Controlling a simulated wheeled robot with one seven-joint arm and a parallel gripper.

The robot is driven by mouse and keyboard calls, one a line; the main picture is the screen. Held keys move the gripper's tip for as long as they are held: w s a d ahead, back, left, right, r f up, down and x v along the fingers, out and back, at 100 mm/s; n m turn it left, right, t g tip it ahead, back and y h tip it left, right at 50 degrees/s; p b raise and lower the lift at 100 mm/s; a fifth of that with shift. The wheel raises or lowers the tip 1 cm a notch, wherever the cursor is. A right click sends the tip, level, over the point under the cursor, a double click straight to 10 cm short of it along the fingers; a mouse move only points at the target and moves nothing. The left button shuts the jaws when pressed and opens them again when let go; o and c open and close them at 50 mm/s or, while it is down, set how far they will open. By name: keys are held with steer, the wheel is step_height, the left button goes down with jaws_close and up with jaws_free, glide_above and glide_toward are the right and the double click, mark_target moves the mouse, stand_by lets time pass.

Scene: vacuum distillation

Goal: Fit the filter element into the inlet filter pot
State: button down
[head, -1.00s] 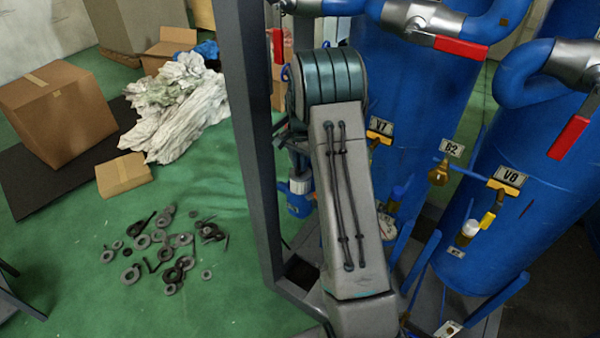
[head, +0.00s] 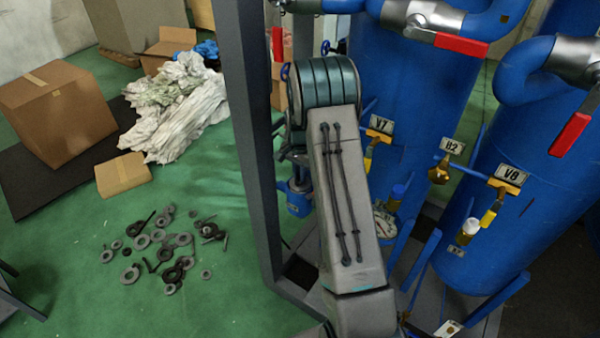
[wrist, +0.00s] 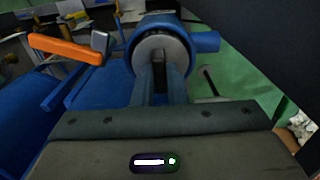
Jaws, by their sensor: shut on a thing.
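The inlet filter pot (head: 298,208) is a small blue vessel low behind the dark post in the head view, partly hidden by my arm. In the wrist view the pot (wrist: 205,41) shows a round open mouth and a blue side pipe. The filter element (wrist: 177,47) shows as a pale grey round end within the pot's mouth. My gripper (wrist: 161,78) is shut on it, with both fingers reaching down to its face. The element's body is hidden, and I cannot tell how deep it sits.
A dark steel post (head: 250,130) stands close left of my arm. Blue columns with valves and a red lever (head: 461,47) stand to the right. An orange lever (wrist: 66,49) lies left of the pot in the wrist view. Loose washers and bolts (head: 165,250) lie on the green floor.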

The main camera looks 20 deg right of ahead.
steer(key=c, duration=1.5)
jaws_free()
steer(key=shift+o, duration=0.2)
steer(key=shift+r, duration=0.1)
steer(key=shift+w+r+p, duration=0.1)
steer(key=shift+r+p, duration=0.4)
steer(key=shift+r, duration=0.45)
step_height(320, 180, up, 7)
steer(key=shift+f+b, duration=0.15)
steer(key=shift+b, duration=0.45)
